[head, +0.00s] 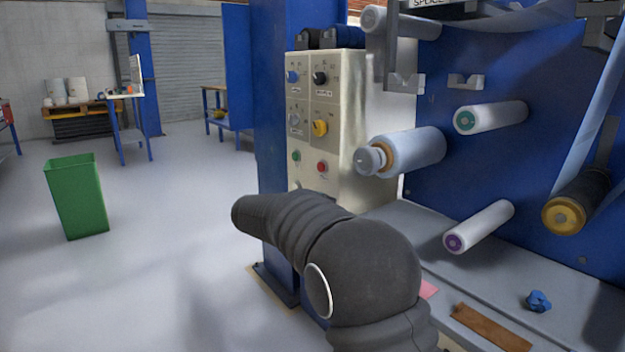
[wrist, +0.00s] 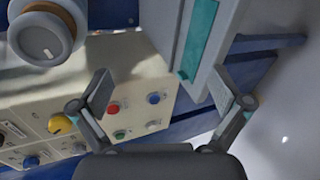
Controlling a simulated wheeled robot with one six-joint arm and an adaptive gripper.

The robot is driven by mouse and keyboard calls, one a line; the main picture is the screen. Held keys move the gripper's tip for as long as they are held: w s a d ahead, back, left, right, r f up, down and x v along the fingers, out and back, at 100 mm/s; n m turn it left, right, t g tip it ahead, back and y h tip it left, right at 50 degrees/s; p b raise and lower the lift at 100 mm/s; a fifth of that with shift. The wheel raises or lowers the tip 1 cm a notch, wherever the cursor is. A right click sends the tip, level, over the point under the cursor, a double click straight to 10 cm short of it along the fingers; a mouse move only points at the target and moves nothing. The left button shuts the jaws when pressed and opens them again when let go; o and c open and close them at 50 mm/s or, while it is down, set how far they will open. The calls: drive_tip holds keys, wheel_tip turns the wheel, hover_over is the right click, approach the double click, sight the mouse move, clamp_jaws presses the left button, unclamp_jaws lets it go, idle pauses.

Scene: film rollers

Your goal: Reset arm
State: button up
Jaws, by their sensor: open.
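My arm, in a dark grey cover, reaches up from the bottom of the head view in front of the control panel (head: 337,122). The gripper itself is hidden in the head view. In the wrist view my gripper (wrist: 168,98) is open, its two fingers spread wide with nothing between them. Beyond the fingers the wrist view shows the control panel (wrist: 75,95), with a red button (wrist: 113,108), a blue button (wrist: 153,98) and a yellow knob (wrist: 61,124). I cannot tell how far the fingertips are from the panel.
Film rollers stick out of the blue machine at the right, among them a large pale roller (head: 415,150) and a white roller (head: 480,227). A blue crumpled thing (head: 538,301) and a brown strip (head: 490,328) lie on the ledge. A green bin (head: 76,197) stands on open floor at the left.

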drive_tip(key=s+d+f+m+g+y, duration=0.1)
drive_tip(key=s+d+f+g+y, duration=0.2)
drive_tip(key=s, duration=0.7)
drive_tip(key=s+d+f+m+g+y, duration=0.2)
drive_tip(key=s+d+f+y, duration=0.15)
drive_tip(key=s, duration=0.75)
drive_tip(key=s+d+r+m+t+y+p, duration=0.1)
drive_tip(key=s+d+m+y, duration=0.1)
drive_tip(key=s, duration=0.9)
drive_tip(key=s+d+r+m+t+y, duration=0.1)
drive_tip(key=s+d+r+m+y, duration=0.1)
drive_tip(key=s, duration=0.9)
drive_tip(key=shift+d+m+p, duration=0.35)
drive_tip(key=shift+d+m, duration=0.3)
drive_tip(key=shift+m, duration=0.35)
drive_tip(key=shift+r, duration=0.1)
